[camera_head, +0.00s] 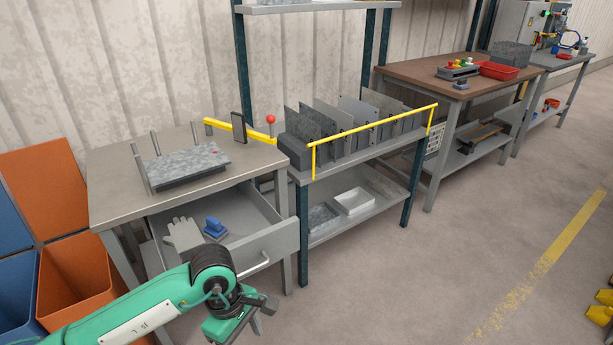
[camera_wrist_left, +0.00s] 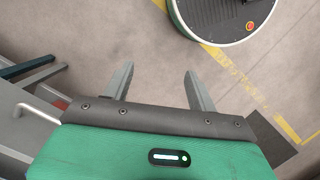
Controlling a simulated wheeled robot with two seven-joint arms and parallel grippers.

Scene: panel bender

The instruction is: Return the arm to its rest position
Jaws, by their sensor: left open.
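My left arm, green with black joints, comes in from the lower left in the head view. Its gripper (camera_head: 262,304) is at the bottom, in front of the open drawer and clear of its handle. In the left wrist view the two fingers of this gripper (camera_wrist_left: 158,85) stand apart with only bare floor between them, so it is open and empty. My right arm and gripper are not in view.
The open drawer (camera_head: 271,246) holds a grey glove (camera_head: 184,235) and a blue-handled tool (camera_head: 215,228). The workbench (camera_head: 112,181) stands above it. A rack of metal plates (camera_head: 357,118) with a yellow rail stands right. Orange bins (camera_head: 76,284) stand left.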

